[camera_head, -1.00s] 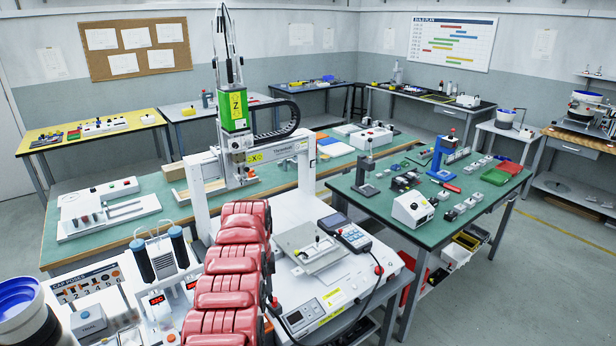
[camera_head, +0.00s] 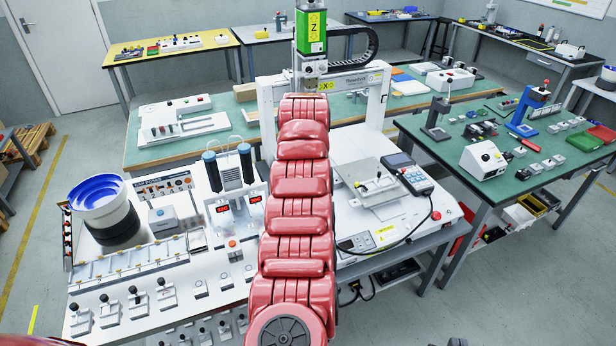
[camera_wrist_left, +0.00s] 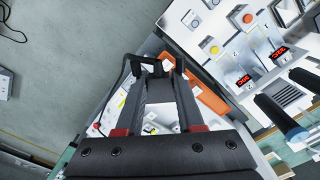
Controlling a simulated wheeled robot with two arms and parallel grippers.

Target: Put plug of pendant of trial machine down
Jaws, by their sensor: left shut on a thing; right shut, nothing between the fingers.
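The trial machine (camera_head: 385,222) is a white gantry bench unit, partly hidden behind my red arm. Its pendant (camera_head: 413,178), a dark handset with a screen and keys, lies on the machine's right side. A black cable (camera_head: 405,240) loops from it toward the machine's front. In the left wrist view my left gripper (camera_wrist_left: 160,72) is shut on the dark plug (camera_wrist_left: 160,68), with a black cable beside the fingers. The plug is mostly hidden between the fingers. Only a dark bit of my right gripper (camera_head: 458,342) shows at the bottom edge, shut and apart from the machine.
A white bowl feeder with a blue inside (camera_head: 100,205) and a panel of small switches (camera_head: 160,295) stand left of my arm. A green-topped bench (camera_head: 440,140) with tools is at the right. The grey floor (camera_head: 530,270) at the lower right is clear.

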